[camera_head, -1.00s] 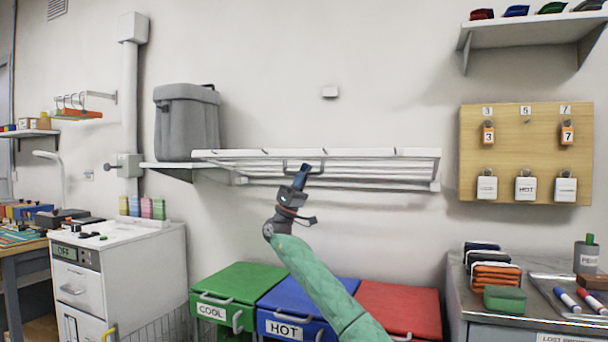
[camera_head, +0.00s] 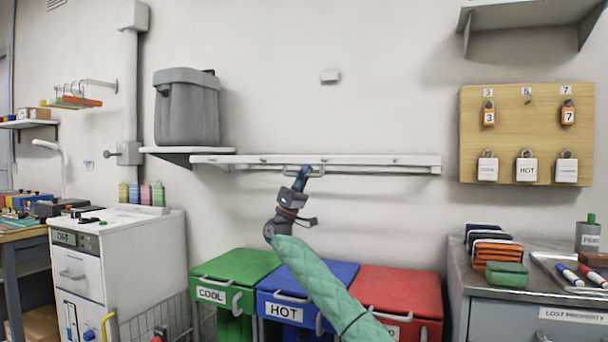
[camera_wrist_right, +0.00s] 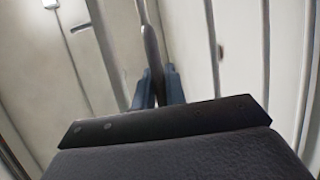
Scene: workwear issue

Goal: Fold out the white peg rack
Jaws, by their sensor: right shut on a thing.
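The white peg rack (camera_head: 400,162) is on the back wall, right of the grey tub's shelf. In the head view it shows nearly edge-on as a thin bar, looking about level; its inner rails are mostly hidden behind the front rail. A grey pull handle (camera_head: 288,167) hangs at the middle of the front rail. My right gripper (camera_head: 304,174) reaches up from below and is shut on the handle. In the right wrist view the blue fingertips (camera_wrist_right: 157,88) close around a grey bar (camera_wrist_right: 151,40). My left gripper is not in view.
A grey lidded tub (camera_head: 187,110) stands on a shelf at the rack's left end. Green (camera_head: 235,268), blue (camera_head: 330,275) and red (camera_head: 405,285) bins stand below.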

